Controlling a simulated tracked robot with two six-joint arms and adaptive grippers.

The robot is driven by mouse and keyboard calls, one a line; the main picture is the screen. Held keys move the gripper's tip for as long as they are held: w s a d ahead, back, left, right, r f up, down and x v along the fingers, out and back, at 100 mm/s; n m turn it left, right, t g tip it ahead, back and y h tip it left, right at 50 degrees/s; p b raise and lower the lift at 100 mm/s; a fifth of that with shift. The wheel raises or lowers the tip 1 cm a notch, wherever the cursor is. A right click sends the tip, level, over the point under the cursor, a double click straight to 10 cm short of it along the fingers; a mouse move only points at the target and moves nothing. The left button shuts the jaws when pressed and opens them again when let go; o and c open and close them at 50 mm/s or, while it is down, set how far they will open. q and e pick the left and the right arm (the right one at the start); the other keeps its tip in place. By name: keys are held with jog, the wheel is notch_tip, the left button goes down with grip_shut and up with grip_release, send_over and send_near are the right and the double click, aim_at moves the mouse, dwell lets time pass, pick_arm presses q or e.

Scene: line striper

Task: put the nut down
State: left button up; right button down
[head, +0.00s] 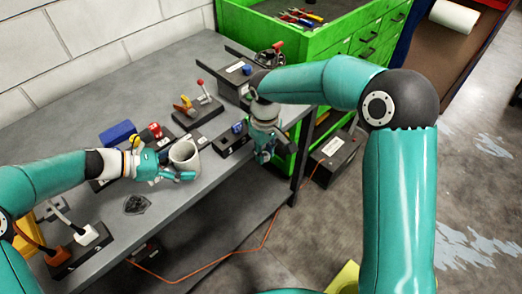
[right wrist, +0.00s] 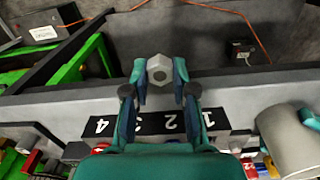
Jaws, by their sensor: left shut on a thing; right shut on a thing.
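In the head view my right gripper (head: 264,152) hangs by the front edge of the grey bench (head: 110,245), and the nut cannot be made out there. My left gripper (head: 172,173) is shut on a whitish cup (head: 184,152) over the bench. The cup also shows at the right of the right wrist view (right wrist: 290,142).
Black blocks with numbers (right wrist: 150,123) stand on the bench close to my right gripper. A base with levers (head: 197,112), a blue block (head: 118,133) and a small dark tray (head: 137,204) are also there. A green tool cabinet (head: 333,52) stands behind right. An orange cable (head: 215,262) runs below.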

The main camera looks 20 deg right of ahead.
notch_tip(320, 180, up, 6)
jog(key=w+n, duration=0.2)
jog(key=n, duration=0.4)
notch_tip(320, 180, up, 12)
jog(key=n, duration=1)
send_over(180, 147)
jog(key=s, duration=0.3)
jog(key=shift+d+f, duration=0.2)
jog(key=shift+f, duration=4.85)
jog(key=c, duration=0.9)
grip_release()
jog(key=shift+o, duration=0.2)
